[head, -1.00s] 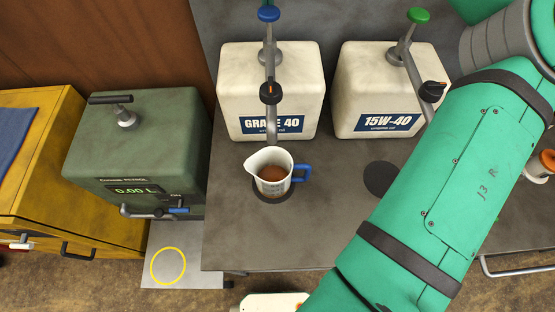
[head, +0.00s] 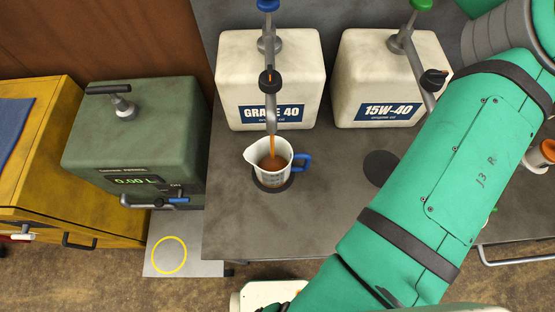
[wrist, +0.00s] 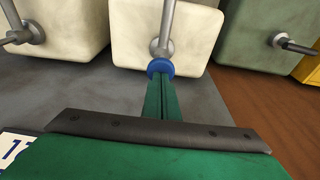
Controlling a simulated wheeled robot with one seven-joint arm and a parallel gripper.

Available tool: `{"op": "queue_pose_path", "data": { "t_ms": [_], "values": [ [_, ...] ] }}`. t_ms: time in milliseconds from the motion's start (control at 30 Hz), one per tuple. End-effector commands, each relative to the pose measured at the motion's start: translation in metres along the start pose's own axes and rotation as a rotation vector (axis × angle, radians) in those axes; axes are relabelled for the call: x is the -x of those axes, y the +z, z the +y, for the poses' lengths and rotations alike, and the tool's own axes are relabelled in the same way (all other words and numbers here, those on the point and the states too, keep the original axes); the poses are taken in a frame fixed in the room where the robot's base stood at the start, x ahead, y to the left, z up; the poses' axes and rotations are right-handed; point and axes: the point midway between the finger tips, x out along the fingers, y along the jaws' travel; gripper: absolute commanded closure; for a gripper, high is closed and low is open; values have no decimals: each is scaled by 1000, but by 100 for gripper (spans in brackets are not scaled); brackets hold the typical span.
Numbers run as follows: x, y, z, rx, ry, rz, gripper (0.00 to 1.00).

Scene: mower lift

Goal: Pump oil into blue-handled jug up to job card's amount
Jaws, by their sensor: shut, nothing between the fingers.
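The measuring jug (head: 262,176) with a blue handle (head: 303,162) stands upright on a dark round spot in the head view. A thin amber stream (head: 272,146) runs into it from the GRADE 40 pump's spout (head: 271,122). Amber oil lies inside; the level against its marks is too small to read. The pump's blue knob (head: 268,5) is cut by the top edge. In the wrist view, my gripper (wrist: 160,78) is shut and empty, its green fingertips at the blue knob (wrist: 160,66); whether they touch is unclear. No readable job card shows.
The 15W-40 can (head: 380,75), with a green knob, stands right of the GRADE 40 can (head: 250,75). At left, a green tank (head: 135,135) reads 0.00 L above a plate (head: 205,257) with a yellow ring. The bench (head: 320,225) is clear in front of the jug.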

Motion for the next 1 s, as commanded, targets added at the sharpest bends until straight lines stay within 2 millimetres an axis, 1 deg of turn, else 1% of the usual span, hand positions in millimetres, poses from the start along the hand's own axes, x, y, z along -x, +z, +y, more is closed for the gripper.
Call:
{"op": "queue_pose_path", "data": {
  "t_ms": [300, 1000],
  "values": [
    [-10, 2, -3, 4, -2, -1, 100],
    [-31, 6, 2, -4, 1, -2, 100]
  ]
}}
